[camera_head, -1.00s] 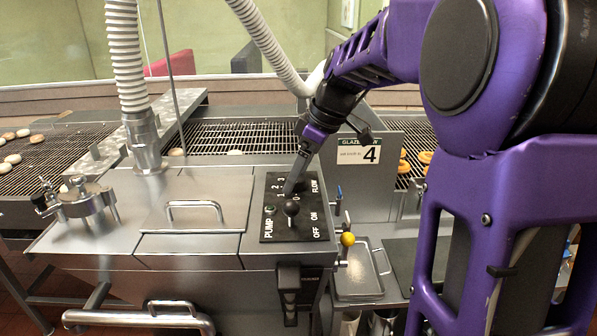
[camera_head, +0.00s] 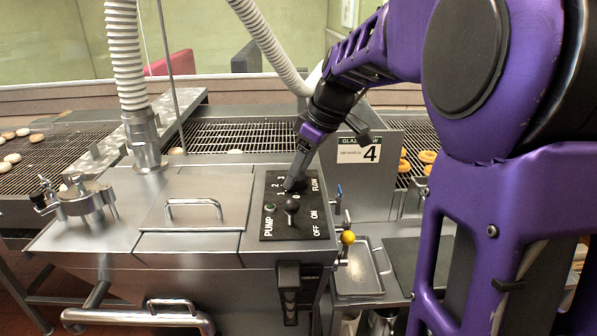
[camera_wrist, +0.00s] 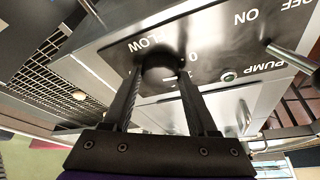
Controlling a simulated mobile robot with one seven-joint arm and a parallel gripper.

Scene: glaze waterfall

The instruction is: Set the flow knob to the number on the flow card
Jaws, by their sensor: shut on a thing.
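The black control panel (camera_head: 268,228) on the steel cabinet carries FLOW and PUMP labels, with 0, 1, 2 and 3 readable near my gripper. The round dark flow knob (camera_wrist: 160,68) shows in the wrist view between my two fingers, and my gripper (camera_wrist: 161,76) is shut on it. In the head view my gripper (camera_head: 293,186) comes down on the panel's FLOW end and hides most of the knob, so its pointer cannot be read. The flow card (camera_head: 360,150), white with a dark green top, reads 4 on the steel plate behind.
The pump lever (camera_head: 291,206) with a black ball stands close in front of my gripper. A yellow ball handle (camera_head: 348,238) is at the cabinet's right side. A lid with a handle (camera_head: 195,203) lies left of the panel. Wire conveyors with doughnuts run behind.

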